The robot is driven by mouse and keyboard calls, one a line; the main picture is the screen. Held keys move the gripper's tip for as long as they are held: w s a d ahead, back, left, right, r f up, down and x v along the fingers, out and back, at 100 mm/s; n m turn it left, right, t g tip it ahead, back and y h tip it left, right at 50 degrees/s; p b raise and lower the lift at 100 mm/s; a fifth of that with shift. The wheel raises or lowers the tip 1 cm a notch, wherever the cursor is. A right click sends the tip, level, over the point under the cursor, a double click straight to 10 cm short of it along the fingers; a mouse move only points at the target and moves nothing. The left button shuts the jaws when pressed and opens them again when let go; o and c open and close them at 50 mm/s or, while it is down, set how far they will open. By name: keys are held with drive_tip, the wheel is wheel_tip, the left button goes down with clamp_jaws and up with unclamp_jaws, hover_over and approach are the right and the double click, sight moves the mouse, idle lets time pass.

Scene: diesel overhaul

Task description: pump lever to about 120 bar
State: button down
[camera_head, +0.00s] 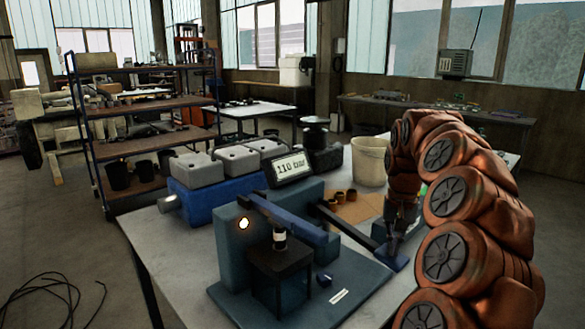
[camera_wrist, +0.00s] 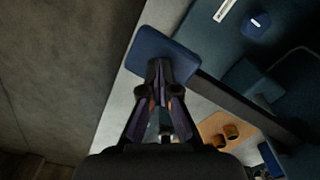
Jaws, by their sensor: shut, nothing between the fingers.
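The test pump (camera_head: 285,290) stands on the bench with a blue-green base plate. Its digital display (camera_head: 290,167) reads 110 bar. The dark pump lever (camera_head: 345,224) runs from the pump toward the right and ends in a flat blue paddle (camera_head: 398,262). In the wrist view the lever (camera_wrist: 245,105) and the paddle (camera_wrist: 160,45) both show. My gripper (camera_head: 393,245) is shut and empty, pointing down at the paddle. In the wrist view the fingertips (camera_wrist: 158,68) overlap the paddle's near edge. I cannot tell whether they touch it.
Grey blocks on a blue base (camera_head: 215,195) stand behind the pump. A white bucket (camera_head: 370,160) and small brown cups (camera_head: 345,195) on a tan mat are farther back. In the wrist view the bench edge borders open floor (camera_wrist: 55,80) at the left.

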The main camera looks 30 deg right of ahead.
drive_tip(key=shift+s+d+r+p, duration=0.15)
drive_tip(key=shift+r+p, duration=0.45)
drive_tip(key=shift+r, duration=1.05)
drive_tip(key=shift+s+a+r+p, duration=0.1)
drive_tip(key=shift+s+r+p, duration=0.35)
drive_tip(key=shift+r, duration=1.2)
drive_tip(key=shift+w, duration=0.2)
wheel_tip(320, 180, up, 4)
drive_tip(key=shift+p, duration=1.1)
